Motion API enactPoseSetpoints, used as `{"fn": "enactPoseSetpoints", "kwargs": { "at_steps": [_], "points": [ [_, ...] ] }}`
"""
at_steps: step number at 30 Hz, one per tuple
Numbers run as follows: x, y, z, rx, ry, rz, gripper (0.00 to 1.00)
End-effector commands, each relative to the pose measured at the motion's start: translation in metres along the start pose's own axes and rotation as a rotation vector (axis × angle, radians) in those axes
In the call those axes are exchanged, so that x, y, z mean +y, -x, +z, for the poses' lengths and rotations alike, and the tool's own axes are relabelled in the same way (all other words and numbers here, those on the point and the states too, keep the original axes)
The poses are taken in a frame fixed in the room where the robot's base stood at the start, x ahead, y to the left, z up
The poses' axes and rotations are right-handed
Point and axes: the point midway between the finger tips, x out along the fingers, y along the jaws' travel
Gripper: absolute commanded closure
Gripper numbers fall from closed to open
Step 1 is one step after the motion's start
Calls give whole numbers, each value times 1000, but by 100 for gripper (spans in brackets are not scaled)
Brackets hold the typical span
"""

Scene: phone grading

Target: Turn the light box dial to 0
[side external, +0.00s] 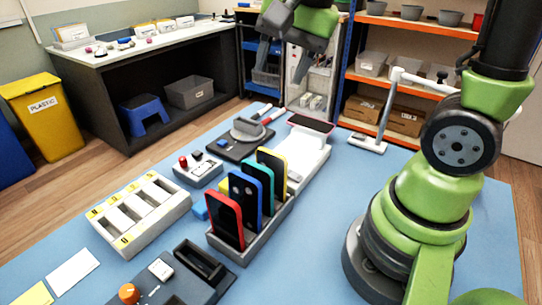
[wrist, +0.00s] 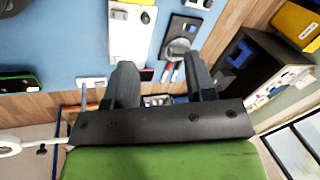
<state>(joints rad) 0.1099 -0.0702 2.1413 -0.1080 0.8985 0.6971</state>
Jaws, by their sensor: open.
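An orange round knob (side external: 128,293) sits on a dark unit (side external: 178,290) at the bottom edge of the side view, partly cut off. I cannot read any mark or setting on it, and I cannot tell for certain that it is the light box dial. A small white box with a red knob and dark buttons (side external: 197,169) stands further back. My gripper (side external: 283,62) is open and empty, high at the top of the side view, far from both knobs. Its two fingers also show spread in the wrist view (wrist: 160,75).
A rack (side external: 262,228) holds several upright phones mid-mat. Beside it are a slotted white tray (side external: 180,205), a dark round-topped device (side external: 237,149) and a white stand (side external: 312,153) with a phone on top. A white-handled post (side external: 368,144) stands right. Bare blue mat (side external: 325,230) lies before my base.

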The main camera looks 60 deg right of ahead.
Motion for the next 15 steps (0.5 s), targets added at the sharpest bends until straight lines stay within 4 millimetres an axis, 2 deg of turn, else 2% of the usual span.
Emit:
{"fn": "enactPoseSetpoints", "kwargs": {
  "at_steps": [1,4,9,12,15],
  "points": [
    [-4,-17,-11,-13,-93,51,50],
    [-8,-50,-31,-20,-290,139,50],
    [-3,-106,-57,-6,-582,273,50],
    [3,-130,-65,7,-702,327,50],
    [7,-146,-70,18,-776,359,50]
  ]
}}
